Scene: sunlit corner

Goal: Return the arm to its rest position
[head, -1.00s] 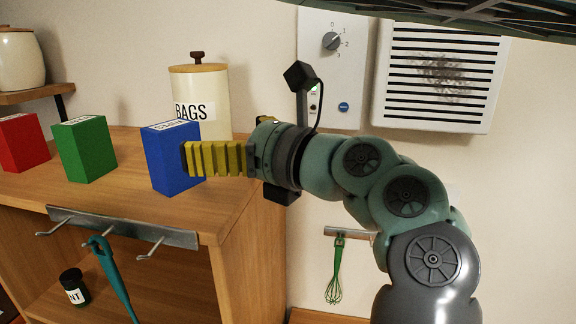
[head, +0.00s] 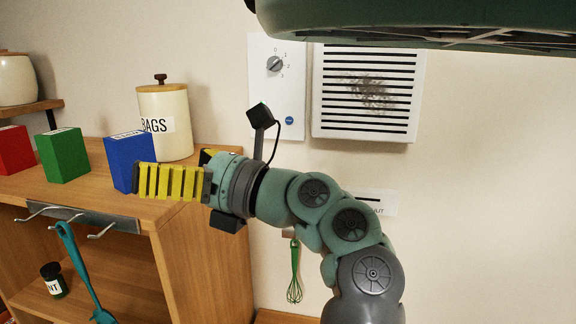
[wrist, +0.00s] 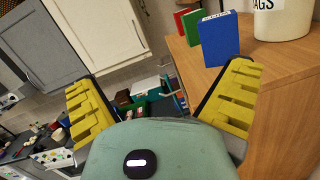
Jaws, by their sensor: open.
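My gripper (head: 140,180) has yellow ribbed fingers and reaches left from my green and grey arm in the head view. In the wrist view my gripper (wrist: 162,100) shows its two yellow fingers wide apart with nothing between them. In the head view the fingers overlap the lower right part of a blue box (head: 122,152) on the wooden cabinet top. In the wrist view the blue box (wrist: 221,40) stands upright beyond the right finger, apart from it.
A green box (head: 63,156), a red box (head: 14,150) and a BAGS canister (head: 165,125) stand on the cabinet (head: 180,212). A hook rail (head: 85,218) holds a teal utensil (head: 80,265). A green whisk (head: 294,275) hangs below my arm. A vent (head: 366,92) is on the wall.

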